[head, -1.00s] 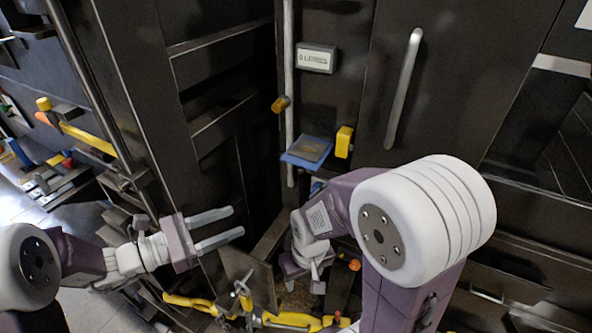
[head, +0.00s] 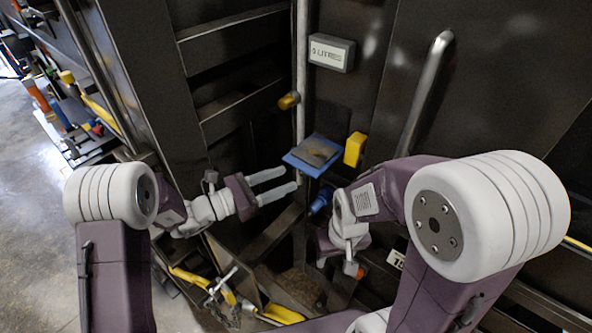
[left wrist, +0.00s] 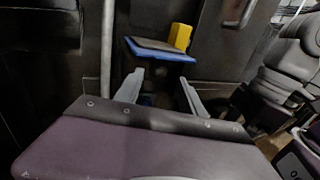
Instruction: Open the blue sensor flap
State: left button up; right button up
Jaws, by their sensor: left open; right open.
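The blue sensor flap (head: 312,155) is a small blue plate with a dark grey pad on top, on the dark machine front in the head view. It also shows in the left wrist view (left wrist: 160,52), ahead of the fingers. My left gripper (head: 281,184) is open and empty, with its fingertips just left of and slightly below the flap, apparently apart from it. My right gripper is hidden behind its own arm; only its wrist shows below and right of the flap.
A yellow block (head: 355,149) sits right beside the flap. A vertical pipe (head: 301,80) runs close by on its left. A labelled grey box (head: 332,53) is above, and a long bar handle (head: 426,92) is on the right. A blue cylindrical part (head: 321,200) sits below the flap.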

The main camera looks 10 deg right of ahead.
aim_at(314, 158)
pick_arm(q)
jog(key=x, duration=0.4)
jog(key=shift+p, duration=0.4)
jog(key=shift+w+d, duration=0.1)
jog(key=shift+d, duration=0.1)
grip_shut()
dwell(0.8)
